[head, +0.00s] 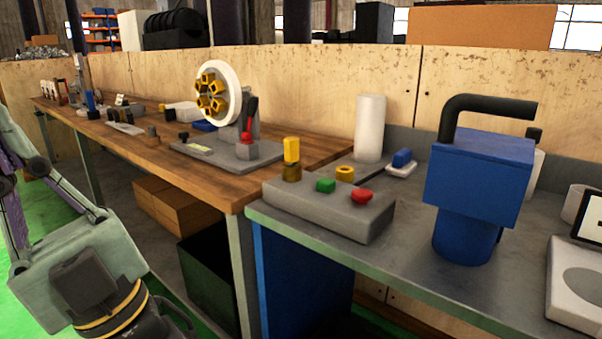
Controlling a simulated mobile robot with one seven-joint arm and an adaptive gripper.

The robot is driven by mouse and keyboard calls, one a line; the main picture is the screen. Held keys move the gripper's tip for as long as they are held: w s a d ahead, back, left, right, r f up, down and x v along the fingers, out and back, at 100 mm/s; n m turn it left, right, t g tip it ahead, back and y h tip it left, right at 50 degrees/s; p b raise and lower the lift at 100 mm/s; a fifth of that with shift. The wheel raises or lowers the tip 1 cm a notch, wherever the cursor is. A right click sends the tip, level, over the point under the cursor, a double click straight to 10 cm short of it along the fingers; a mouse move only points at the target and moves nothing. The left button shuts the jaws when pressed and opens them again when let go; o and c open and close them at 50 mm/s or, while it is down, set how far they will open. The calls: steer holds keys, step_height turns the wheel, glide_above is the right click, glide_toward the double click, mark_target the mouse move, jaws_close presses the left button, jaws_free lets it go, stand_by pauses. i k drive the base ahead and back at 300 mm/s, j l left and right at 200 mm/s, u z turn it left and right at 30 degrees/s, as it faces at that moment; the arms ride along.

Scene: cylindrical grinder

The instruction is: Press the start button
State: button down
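A green button (326,185) sits on top of a grey control box (330,210) at the near left corner of the grey bench. A red mushroom-shaped button (362,196) is to its right on the same box. A yellow block on a brass-coloured base (291,160) stands at the box's left end, and a yellow ring-shaped part (345,174) is behind the green button. My arm is at the lower left, well apart from the box. Dark parts with yellow bands, seemingly part of my gripper, reach the bottom edge; the fingertips are not visible.
A blue machine with a black bent pipe (480,170) stands right of the box. A white cylinder (369,128) and a small blue-topped item (401,160) are behind it. A wooden bench (300,152) with a wheel fixture (218,95) adjoins at left. Space above the box is clear.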

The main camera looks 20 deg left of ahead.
mark_target(326, 186)
steer(key=i+j, duration=0.1)
steer(key=j, duration=1)
steer(key=i+j, duration=0.15)
steer(key=j, duration=0.35)
